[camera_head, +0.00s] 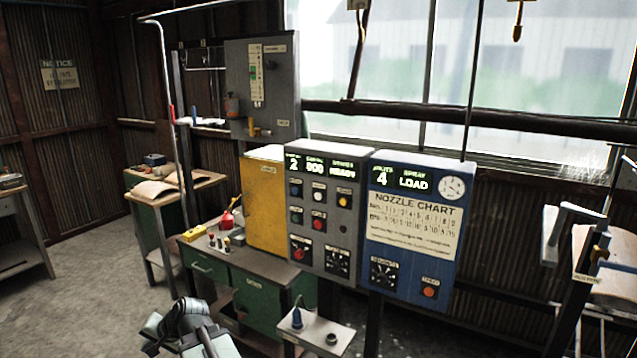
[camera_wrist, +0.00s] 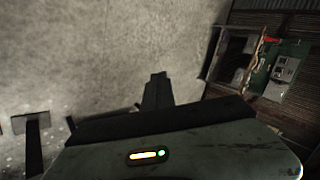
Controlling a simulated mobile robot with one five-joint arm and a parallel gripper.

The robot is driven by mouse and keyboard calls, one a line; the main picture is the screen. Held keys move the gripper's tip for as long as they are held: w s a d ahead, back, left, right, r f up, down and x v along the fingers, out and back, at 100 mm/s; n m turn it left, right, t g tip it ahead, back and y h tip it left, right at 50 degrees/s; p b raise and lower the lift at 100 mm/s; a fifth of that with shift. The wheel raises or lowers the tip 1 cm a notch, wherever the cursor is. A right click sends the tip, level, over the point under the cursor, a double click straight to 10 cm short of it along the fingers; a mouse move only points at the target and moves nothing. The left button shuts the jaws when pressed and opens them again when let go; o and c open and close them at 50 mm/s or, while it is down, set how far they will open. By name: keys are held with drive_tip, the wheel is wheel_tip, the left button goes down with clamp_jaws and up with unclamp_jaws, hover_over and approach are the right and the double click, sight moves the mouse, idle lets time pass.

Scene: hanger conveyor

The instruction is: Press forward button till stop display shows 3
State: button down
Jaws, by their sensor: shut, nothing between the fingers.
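The grey control panel (camera_head: 325,240) stands centre in the head view. At its top, the left display (camera_head: 293,163) shows 2, and the right one (camera_head: 343,171) reads READY. My gripper (camera_wrist: 157,88) shows in the wrist view as dark fingers, shut and empty over the grey floor. My arm shows low in the head view, apart from the panel.
A blue panel (camera_head: 410,255) beside it shows 4 and LOAD above a nozzle chart. A small shelf (camera_head: 318,333) with a blue-topped item (camera_head: 297,318) juts out below the grey panel. A green workbench (camera_head: 215,270) stands left. Floor (camera_head: 80,300) at the left is clear.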

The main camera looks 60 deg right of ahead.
sight(318, 196)
drive_tip(key=s+d+r+m+t+h+p, duration=0.25)
drive_tip(key=d+r+m, duration=0.35)
drive_tip(key=d+r, duration=0.5)
drive_tip(key=s+d+r+m+t+h+p, duration=0.2)
drive_tip(key=d+r+m+t+h+p, duration=0.3)
drive_tip(key=d, duration=0.9)
drive_tip(key=s+d+r+m+g+h+p, duration=0.1)
drive_tip(key=s+d+r+m+g+h, duration=0.1)
drive_tip(key=s+d+r+m, duration=0.3)
drive_tip(key=s+d+r+m+g+h+p, duration=0.2)
drive_tip(key=s+d+r+m+h, duration=0.3)
drive_tip(key=s+d, duration=0.5)
drive_tip(key=d+r+m, duration=0.1)
drive_tip(key=d+m, duration=0.1)
drive_tip(key=d, duration=0.2)
drive_tip(key=shift+s, duration=0.3)
drive_tip(key=shift+r, duration=0.1)
drive_tip(key=d, duration=0.8)
drive_tip(key=shift+d, duration=0.35)
